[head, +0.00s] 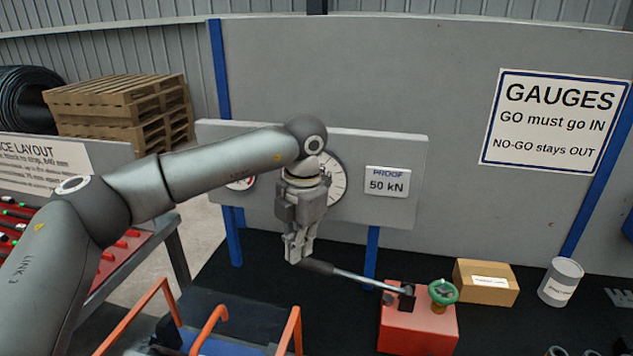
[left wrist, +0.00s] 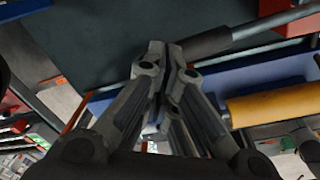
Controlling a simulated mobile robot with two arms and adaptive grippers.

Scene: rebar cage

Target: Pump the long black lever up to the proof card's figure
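The long black lever (head: 345,274) slopes slightly down to the right, from its black grip to a red pump block (head: 420,325). My left gripper (head: 299,254) points down at the lever's free end, its fingers closed together on the black grip. In the left wrist view the fingers (left wrist: 165,65) meet at the end of the grip (left wrist: 207,43). The proof card (head: 387,182) reads "PROOF 50 kN". A white dial (head: 337,180) beside it is partly hidden by my left arm, and its needle cannot be read. My right gripper is not in view.
A green handwheel (head: 443,292) sits on the pump block. A cardboard box (head: 486,283) and white tin (head: 561,282) stand to its right. Orange rails (head: 208,328) rise at the front. A second dial (head: 241,184) is mostly hidden behind my arm.

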